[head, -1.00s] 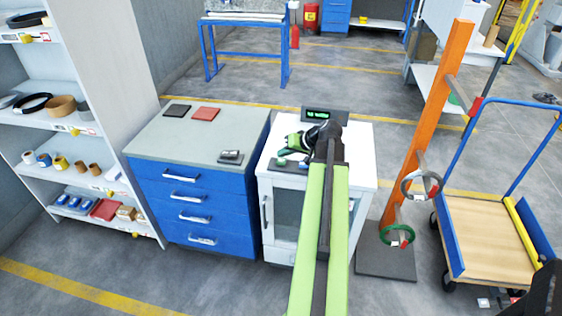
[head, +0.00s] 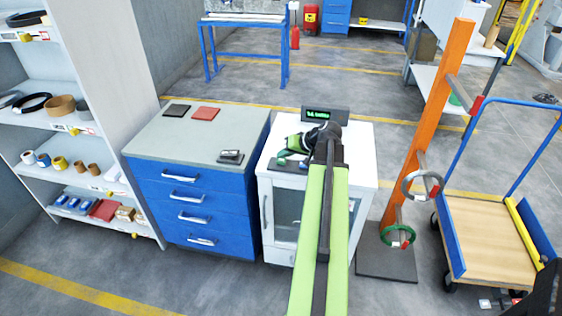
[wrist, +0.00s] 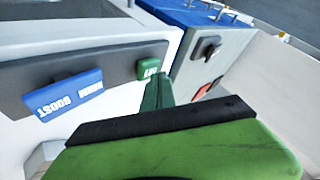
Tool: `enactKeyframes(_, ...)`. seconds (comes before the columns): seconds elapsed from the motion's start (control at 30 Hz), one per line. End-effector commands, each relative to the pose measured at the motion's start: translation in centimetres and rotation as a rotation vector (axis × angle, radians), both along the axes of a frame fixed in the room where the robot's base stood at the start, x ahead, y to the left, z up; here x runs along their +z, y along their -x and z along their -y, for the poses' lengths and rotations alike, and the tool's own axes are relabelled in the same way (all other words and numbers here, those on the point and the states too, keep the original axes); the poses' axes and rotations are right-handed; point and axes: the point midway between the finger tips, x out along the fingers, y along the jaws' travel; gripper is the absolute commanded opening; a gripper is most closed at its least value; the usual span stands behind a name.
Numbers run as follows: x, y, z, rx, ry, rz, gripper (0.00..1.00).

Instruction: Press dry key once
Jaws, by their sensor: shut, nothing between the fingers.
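The dry key is a small green block (wrist: 150,68) with white lettering upside down in the wrist view. It sits at one end of a dark strip (wrist: 120,78) on a white cabinet (head: 352,150). My gripper (wrist: 157,85) is shut and empty, its dark green fingertips right at the green key's edge. I cannot tell whether they touch it. In the head view my gripper (head: 290,148) is over the strip, and the arm hides part of the cabinet top. A wider blue key (wrist: 63,92), lettered BOOST and another word, is on the same strip.
A small display (head: 319,114) with green lettering stands at the back of the cabinet. A blue drawer unit (head: 190,195) is at the left, with dark and red pads on top. An orange post (head: 432,120) with rings and a cart (head: 490,235) are at the right.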

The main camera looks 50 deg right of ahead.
Motion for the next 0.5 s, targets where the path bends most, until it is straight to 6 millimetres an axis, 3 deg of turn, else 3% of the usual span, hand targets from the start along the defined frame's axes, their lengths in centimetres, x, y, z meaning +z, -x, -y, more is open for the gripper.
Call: enactKeyframes(0.5, -0.71, -0.01, -0.01, 0.000, 0.000, 0.000, 0.00)
